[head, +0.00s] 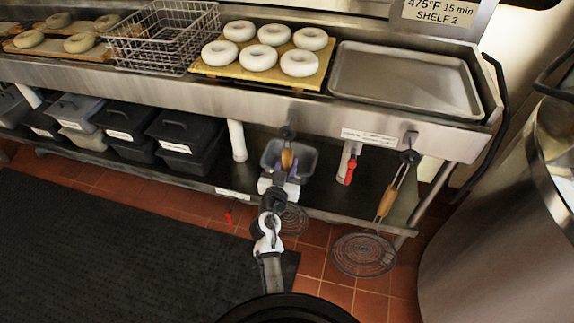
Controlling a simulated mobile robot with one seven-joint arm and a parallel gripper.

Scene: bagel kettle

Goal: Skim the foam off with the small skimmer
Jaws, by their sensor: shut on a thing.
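The small skimmer (293,222) hangs below a hook on the steel table's front. Its wooden handle (287,158) is upright, and its round wire head is partly hidden behind my arm. My gripper (284,176) is at the lower part of this handle and shut on it. The handle's top is close under the hook (288,132); I cannot tell whether it still hangs on it. A large steel kettle (505,215) stands at the right edge. Its inside and any foam are out of view.
A larger skimmer (363,255) hangs to the right. A red-handled valve (350,168) lies between the skimmers. A grey bin (297,160) is behind my gripper on the lower shelf. Bagels on a board (318,75) and an empty tray (400,80) are on the table.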

